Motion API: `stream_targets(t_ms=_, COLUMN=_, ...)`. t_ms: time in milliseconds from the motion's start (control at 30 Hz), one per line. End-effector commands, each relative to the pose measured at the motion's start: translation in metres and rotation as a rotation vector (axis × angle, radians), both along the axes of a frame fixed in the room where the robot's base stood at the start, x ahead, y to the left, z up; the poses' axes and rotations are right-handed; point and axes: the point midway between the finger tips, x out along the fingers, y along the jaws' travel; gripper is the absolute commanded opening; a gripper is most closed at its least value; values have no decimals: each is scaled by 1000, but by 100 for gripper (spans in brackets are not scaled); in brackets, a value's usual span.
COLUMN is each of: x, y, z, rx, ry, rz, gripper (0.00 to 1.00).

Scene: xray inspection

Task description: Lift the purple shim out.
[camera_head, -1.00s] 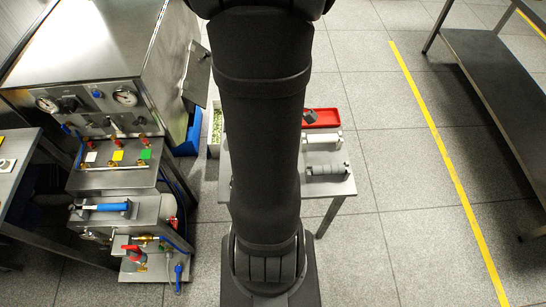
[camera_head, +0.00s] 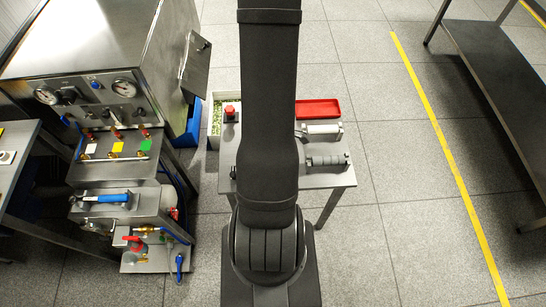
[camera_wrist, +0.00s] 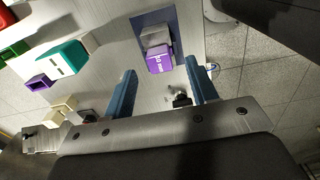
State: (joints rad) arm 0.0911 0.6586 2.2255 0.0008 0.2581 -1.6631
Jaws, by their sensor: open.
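In the wrist view, a purple piece with pale lettering (camera_wrist: 160,61) sits against a grey block (camera_wrist: 155,36) on a darker blue-grey patch. A smaller hollow purple piece (camera_wrist: 38,83) lies at the left, beside a teal block with a white label (camera_wrist: 62,60). I cannot tell for certain which of the two is the shim. My gripper (camera_wrist: 160,66) is open, its two blue fingers apart, with the lettered purple piece showing between their tips. Nothing is visibly held. In the head view my arm runs up out of the picture and the gripper is not seen.
In the head view, a small table (camera_head: 328,181) carries a red tray (camera_head: 318,108), a white roller (camera_head: 322,130), a grey cylinder (camera_head: 328,161) and a red button (camera_head: 230,111). A steel cabinet (camera_head: 105,40) stands left. Cream pieces (camera_wrist: 62,107) lie near my left finger.

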Motion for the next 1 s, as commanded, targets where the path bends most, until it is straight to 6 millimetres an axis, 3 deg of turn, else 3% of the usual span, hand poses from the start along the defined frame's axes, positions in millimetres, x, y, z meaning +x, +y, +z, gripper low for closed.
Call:
stream_targets(t_ms=300, x=0, y=0, z=-26, rx=0, ry=0, rz=0, gripper=53)
stream_targets(t_ms=700, x=0, y=0, z=-30, rx=0, ry=-1, rz=0, gripper=53)
stream_targets(t_ms=967, x=0, y=0, z=-29, rx=0, ry=-1, rz=0, gripper=4)
stream_targets(t_ms=1000, x=0, y=0, z=-29, rx=0, ry=-1, rz=0, gripper=25)
